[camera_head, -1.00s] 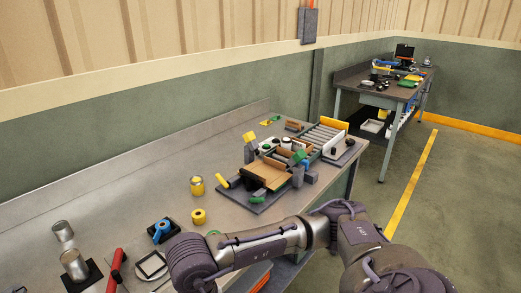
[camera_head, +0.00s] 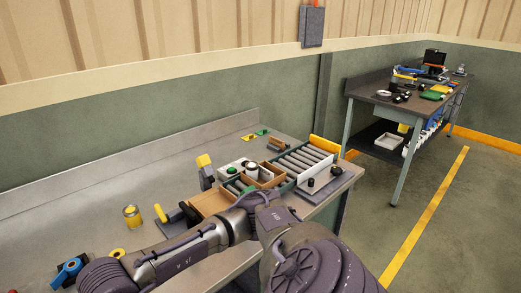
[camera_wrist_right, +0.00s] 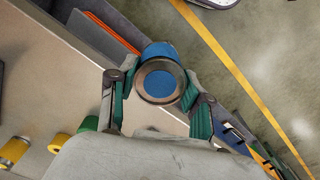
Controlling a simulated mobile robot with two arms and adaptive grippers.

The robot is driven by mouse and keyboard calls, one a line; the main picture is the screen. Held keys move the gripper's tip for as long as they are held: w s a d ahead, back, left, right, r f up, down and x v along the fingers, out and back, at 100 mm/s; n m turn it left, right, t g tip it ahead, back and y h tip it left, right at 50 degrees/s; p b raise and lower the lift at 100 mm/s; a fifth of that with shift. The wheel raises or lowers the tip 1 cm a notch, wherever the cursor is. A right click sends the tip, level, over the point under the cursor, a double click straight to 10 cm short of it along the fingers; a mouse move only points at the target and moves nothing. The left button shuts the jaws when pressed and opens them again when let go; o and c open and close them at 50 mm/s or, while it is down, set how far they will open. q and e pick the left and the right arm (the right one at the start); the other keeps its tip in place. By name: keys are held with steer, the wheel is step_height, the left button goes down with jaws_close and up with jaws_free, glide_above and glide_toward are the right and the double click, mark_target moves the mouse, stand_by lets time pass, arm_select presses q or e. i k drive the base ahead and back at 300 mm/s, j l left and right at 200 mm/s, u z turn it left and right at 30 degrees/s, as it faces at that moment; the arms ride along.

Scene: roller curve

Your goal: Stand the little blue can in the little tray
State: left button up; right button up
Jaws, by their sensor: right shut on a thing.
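The blue can (camera_wrist_right: 157,82) is in the right wrist view, seen end-on, with a blue end inside a metal rim. My right gripper (camera_wrist_right: 158,92) is shut on it, with a green-padded finger at each side. The can is held past the edge of the workbench, with floor behind it. I cannot make out the little tray with certainty in the present frames. My left gripper is not in view.
A second bench (camera_head: 375,93) stands at the back right. The bench's left middle is largely clear.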

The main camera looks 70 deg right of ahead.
mark_target(275, 179)
steer(key=k+l, duration=0.2)
steer(key=l, duration=0.25)
steer(key=k+l, duration=0.2)
steer(key=l, duration=0.25)
steer(key=k+l+u, duration=0.1)
steer(key=l, duration=0.3)
steer(key=k+l, duration=0.3)
steer(key=l, duration=0.15)
steer(key=k+l, duration=0.2)
steer(key=l, duration=0.25)
steer(key=k+l+u, duration=0.1)
steer(key=l, duration=0.3)
steer(key=i+l, duration=0.1)
steer(key=l, duration=0.2)
steer(key=i, duration=0.15)
